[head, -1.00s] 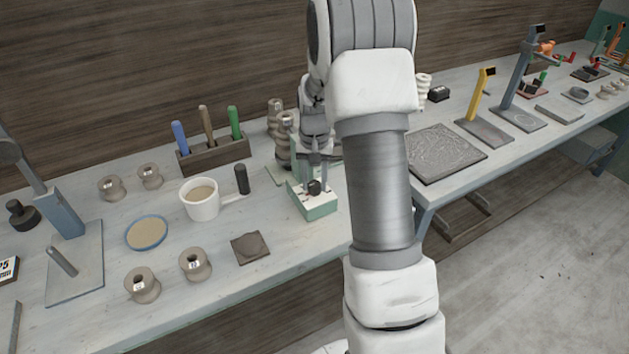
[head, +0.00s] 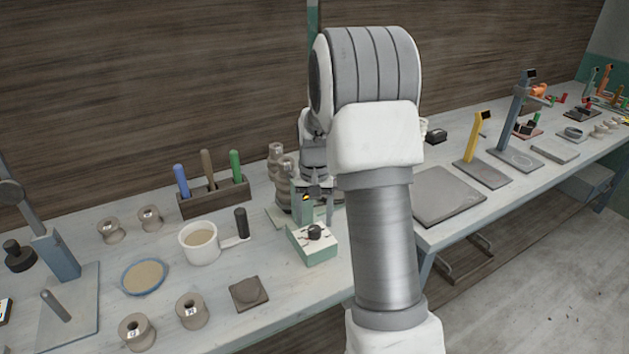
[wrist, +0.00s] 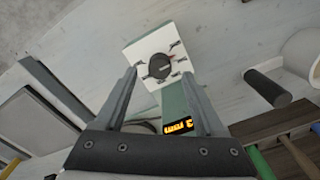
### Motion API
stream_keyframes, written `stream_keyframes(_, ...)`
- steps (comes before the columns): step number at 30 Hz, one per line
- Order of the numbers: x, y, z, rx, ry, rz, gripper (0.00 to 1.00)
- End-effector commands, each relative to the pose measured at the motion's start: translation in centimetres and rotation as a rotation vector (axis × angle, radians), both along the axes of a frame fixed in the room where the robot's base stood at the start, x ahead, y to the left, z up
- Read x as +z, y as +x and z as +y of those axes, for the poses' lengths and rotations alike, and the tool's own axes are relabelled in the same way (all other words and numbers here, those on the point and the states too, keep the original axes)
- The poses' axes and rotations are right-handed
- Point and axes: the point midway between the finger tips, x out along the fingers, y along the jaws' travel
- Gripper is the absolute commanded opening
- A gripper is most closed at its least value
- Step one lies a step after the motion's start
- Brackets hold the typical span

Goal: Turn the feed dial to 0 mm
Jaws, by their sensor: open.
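The feed dial is a black round knob (wrist: 159,66) on the white top of a small green-sided box (head: 318,251). In the wrist view a red mark shows at the knob's upper right edge, with several dark marks around it. A green post behind the box carries a lit orange display (wrist: 177,126); it shows "mm" with a digit, possibly 2, upside down. My gripper (wrist: 160,76) is open, its fingers either side of the knob in the wrist view. In the head view the knob (head: 315,232) stands clear below the gripper, with nothing held.
A brown tile (head: 248,293) lies in front-left. A tool rack (head: 214,197) is behind left, and a grey slab (head: 447,196) lies right, beyond my arm.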

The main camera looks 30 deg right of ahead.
Motion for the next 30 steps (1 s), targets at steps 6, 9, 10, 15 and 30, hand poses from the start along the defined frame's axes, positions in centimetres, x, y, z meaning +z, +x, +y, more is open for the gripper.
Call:
stream_keyframes(6,5.8,0.1,0.0,0.000,-0.002,-0.005,0.72)
stream_keyframes(9,8.2,0.1,-0.1,0.000,-0.002,-0.005,0.72)
stream_keyframes(10,8.9,0.1,-0.1,0.000,-0.002,-0.005,0.72)
stream_keyframes(15,12.1,0.0,0.0,0.000,-0.001,-0.003,0.72)
stream_keyframes(30,14.2,0.0,0.0,0.000,0.000,0.000,0.72)
